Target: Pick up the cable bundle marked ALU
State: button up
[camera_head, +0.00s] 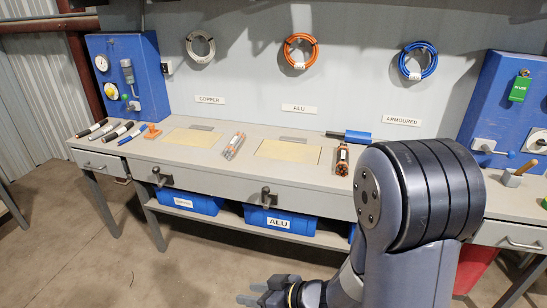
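A slim grey bundle with orange ends (235,146) lies on the bench between two yellowish pads. A darker bundle with orange ends and a pale band (342,158) lies right of the right pad. I cannot read any mark on either, so I cannot tell which is marked ALU. The wall sign ALU (300,108) hangs below an orange cable coil (300,51). My gripper (247,292) is low in front of the bench, pointing left, well away from the bundles. Its fingers look apart, with nothing seen between them.
Several short cable pieces (117,132) and an orange item (152,131) lie at the bench's left. Vises (266,197) sit on its front edge. Blue bins, one labelled ALU (279,222), stand on the shelf below. My arm hides part of the bench's right side.

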aim_at(230, 149)
jog(key=i+j+z, duration=0.2)
jog(key=z, duration=0.25)
jog(key=i+j+z, duration=0.1)
jog(key=j+z, duration=0.35)
jog(key=i+j+z, duration=0.1)
jog(key=z, duration=0.35)
jog(key=j+z, duration=0.55)
jog(key=j, duration=0.55)
jog(key=k+j, duration=0.1)
jog(key=j, duration=0.5)
jog(key=j+z, duration=0.15)
jog(key=j, duration=0.5)
jog(key=k+j+z, duration=0.1)
jog(key=j, duration=0.5)
jog(key=k+j+z, duration=0.1)
jog(key=j, duration=0.5)
